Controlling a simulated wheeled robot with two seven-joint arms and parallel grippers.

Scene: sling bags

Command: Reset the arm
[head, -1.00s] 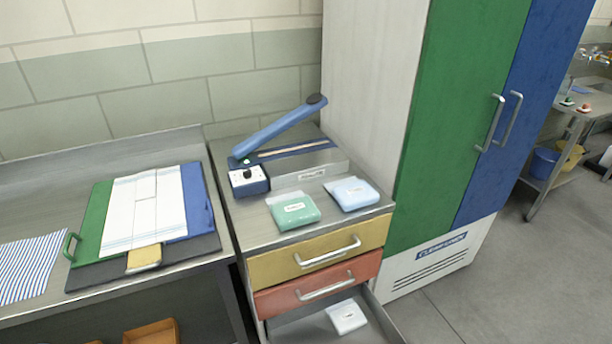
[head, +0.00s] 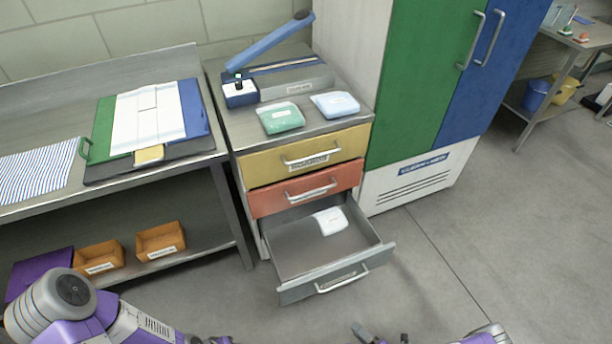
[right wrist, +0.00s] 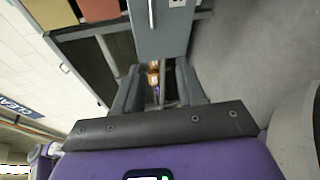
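My right gripper (head: 381,335) shows at the bottom edge of the head view, in front of the open grey drawer (head: 338,284) and apart from it. In the right wrist view its two dark fingers (right wrist: 158,78) stand apart with nothing between them. My left arm comes in at the bottom left of the head view. Only a small part of my left gripper (head: 214,340) shows at the bottom edge, so its fingers cannot be made out. A white packet (head: 330,221) lies inside the open grey drawer.
The cabinet's yellow drawer (head: 265,164) and red drawer (head: 262,201) are shut. A green packet (head: 281,118), a blue packet (head: 335,104) and a blue-armed sealer (head: 268,46) sit on top. Orange bins (head: 160,240) stand on the left shelf. The right floor is clear.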

